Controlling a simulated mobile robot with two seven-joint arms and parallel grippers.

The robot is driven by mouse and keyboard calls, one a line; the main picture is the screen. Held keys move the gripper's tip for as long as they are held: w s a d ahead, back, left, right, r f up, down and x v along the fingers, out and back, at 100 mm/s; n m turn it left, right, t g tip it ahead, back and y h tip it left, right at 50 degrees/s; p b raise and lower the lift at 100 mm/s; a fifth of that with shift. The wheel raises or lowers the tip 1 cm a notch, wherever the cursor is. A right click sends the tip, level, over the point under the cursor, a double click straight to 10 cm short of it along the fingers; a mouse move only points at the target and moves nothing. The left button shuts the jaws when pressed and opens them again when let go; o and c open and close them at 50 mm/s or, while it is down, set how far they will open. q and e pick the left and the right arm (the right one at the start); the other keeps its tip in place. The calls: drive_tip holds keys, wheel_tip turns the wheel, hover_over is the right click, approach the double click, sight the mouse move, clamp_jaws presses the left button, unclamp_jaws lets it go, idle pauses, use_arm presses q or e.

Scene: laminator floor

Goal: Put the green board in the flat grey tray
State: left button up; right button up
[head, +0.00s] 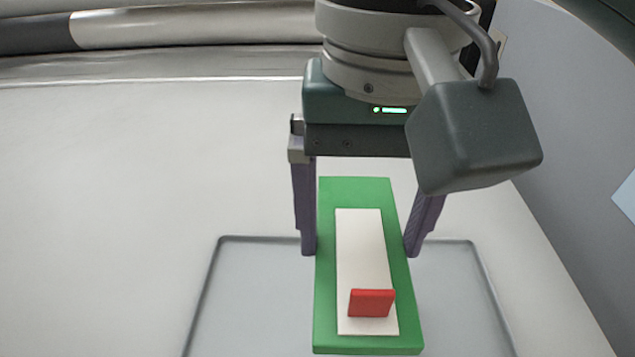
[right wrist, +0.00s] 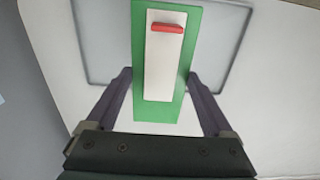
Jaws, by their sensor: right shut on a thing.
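The green board (head: 324,290) carries a white panel (head: 362,245) with a small red block (head: 371,303) near its near end. My right gripper (head: 360,251) is shut on the board, one finger at each long side. The board also shows between the fingers in the right wrist view (right wrist: 155,114). The flat grey tray (head: 250,300) lies below, and the board covers its middle part. The board's far end reaches past the tray's far rim in the head view. It appears held above the tray; the exact gap is hard to tell. My left gripper is not in view.
The tray lies on a pale, wide surface (head: 120,190) that is clear to the left. A grey wall or panel (head: 570,150) rises at the right. A metallic roller-like bar (head: 190,25) runs along the back.

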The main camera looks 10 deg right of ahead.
sight(396, 351)
wheel_tip(396, 351, down, 12)
drive_tip(key=shift+d+f+b, duration=0.1)
drive_tip(key=shift+b, duration=0.85)
drive_tip(key=shift+f, duration=0.15)
drive_tip(key=o, duration=1.1)
